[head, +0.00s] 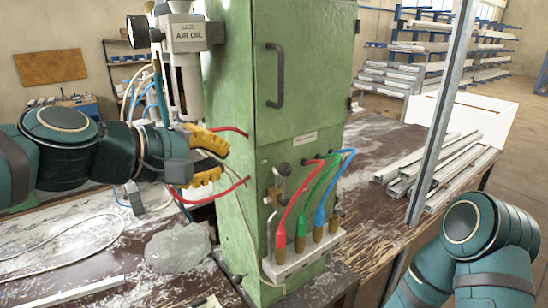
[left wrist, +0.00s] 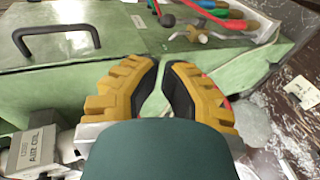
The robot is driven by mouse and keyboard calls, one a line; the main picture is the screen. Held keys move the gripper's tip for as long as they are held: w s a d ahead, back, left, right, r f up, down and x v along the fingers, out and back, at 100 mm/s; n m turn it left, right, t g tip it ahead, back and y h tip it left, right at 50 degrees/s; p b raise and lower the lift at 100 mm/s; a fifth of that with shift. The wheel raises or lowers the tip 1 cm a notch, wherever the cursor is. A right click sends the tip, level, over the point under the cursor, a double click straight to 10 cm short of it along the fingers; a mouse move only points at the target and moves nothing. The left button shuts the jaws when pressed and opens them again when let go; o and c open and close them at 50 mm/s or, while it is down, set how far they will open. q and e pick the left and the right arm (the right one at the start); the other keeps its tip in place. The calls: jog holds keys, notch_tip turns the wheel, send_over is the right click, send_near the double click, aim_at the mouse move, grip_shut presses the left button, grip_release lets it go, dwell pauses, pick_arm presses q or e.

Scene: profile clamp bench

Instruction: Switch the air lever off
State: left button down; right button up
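A green cabinet (head: 290,120) stands on the bench. A small brass valve with a pale handle (head: 278,190), which looks like the air lever, sits on its lower front; its exact position is hard to tell. The valve also shows in the left wrist view (left wrist: 195,32), near the top, beyond my fingertips. My left gripper (head: 226,162) has yellow-and-black fingers and is to the left of the valve, apart from it. In the left wrist view its fingertips (left wrist: 161,68) have a gap with nothing between them. My right arm shows at lower right; its gripper is out of view.
Red, green and blue hoses (head: 320,190) run beside the valve to a white block (head: 305,258). A black door handle (head: 276,76) sticks out above. An air-oil unit (head: 182,45) hangs at the cabinet's left. A metal post (head: 440,115) stands at right. A clear bag (head: 178,247) lies on the bench.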

pick_arm(q)
jog(key=shift+w+d+f, duration=0.1)
jog(key=p, duration=0.1)
send_over(285, 186)
jog(key=a, duration=0.2)
jog(key=f, duration=0.5)
jog(key=shift+s+f, duration=0.1)
jog(key=shift+s, duration=0.15)
jog(key=shift+w+d+r+p, duration=0.2)
jog(key=shift+w+d+p, duration=0.4)
jog(key=shift+d, duration=0.3)
jog(key=shift+w+d+f, duration=0.1)
jog(key=shift+w+d, duration=0.1)
jog(key=shift+w, duration=0.05)
jog(key=shift+a, duration=0.15)
